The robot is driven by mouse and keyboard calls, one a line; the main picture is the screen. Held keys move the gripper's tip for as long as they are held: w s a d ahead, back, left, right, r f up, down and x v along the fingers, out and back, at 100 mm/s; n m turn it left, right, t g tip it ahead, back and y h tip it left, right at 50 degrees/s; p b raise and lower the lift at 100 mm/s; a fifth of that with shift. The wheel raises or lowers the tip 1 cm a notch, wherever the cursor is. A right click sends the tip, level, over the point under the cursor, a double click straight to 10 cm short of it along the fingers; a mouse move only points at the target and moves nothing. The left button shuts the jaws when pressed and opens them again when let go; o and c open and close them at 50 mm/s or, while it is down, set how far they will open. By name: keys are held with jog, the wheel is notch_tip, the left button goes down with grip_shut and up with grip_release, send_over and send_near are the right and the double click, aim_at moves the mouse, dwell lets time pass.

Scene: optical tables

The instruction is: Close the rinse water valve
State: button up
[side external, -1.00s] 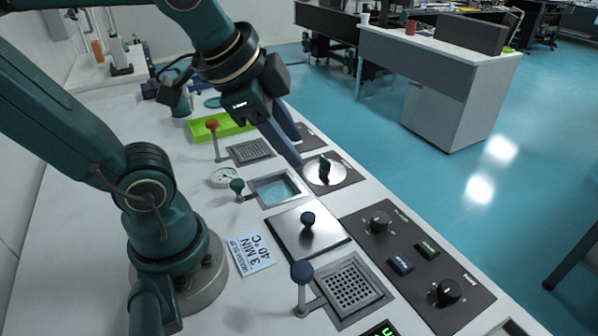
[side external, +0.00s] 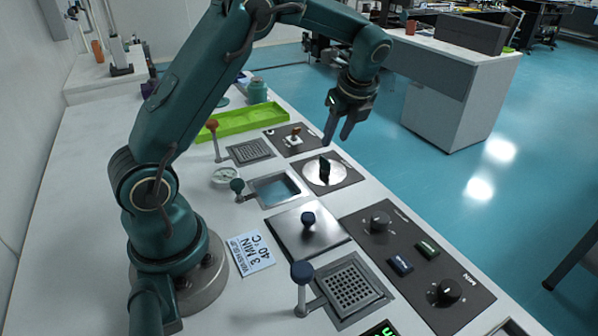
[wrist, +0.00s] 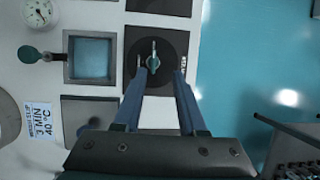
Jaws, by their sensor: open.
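A dark teal valve handle (side external: 325,169) stands on a round silver plate set in a dark panel, beside the sunken water basin (side external: 276,188). In the wrist view, a teal valve handle (wrist: 153,62) shows between and beyond my fingertips, with the basin (wrist: 88,58) to its left. An orange-handled valve (side external: 295,132) sits on another dark panel farther back. The panel lettering is too small to read, so I cannot confirm which is rinse. My gripper (side external: 336,140) is open and empty, pointing down above the teal handle and apart from it. Its two blue fingers (wrist: 157,78) are spread.
A teal-knobbed lever (side external: 237,186), an orange-topped lever (side external: 212,125) and a blue-knobbed lever (side external: 302,275) rise from the counter. A green tray (side external: 245,120) is behind. Open floor lies right.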

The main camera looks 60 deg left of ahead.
aim_at(326, 159)
jog(key=shift+s+a+f+g, duration=0.15)
jog(key=shift+f, duration=0.45)
jog(key=shift+s+a+f+g, duration=0.1)
jog(key=shift+s+f+g, duration=0.05)
jog(key=shift+f, duration=0.4)
jog(key=shift+x, duration=2.4)
grip_shut()
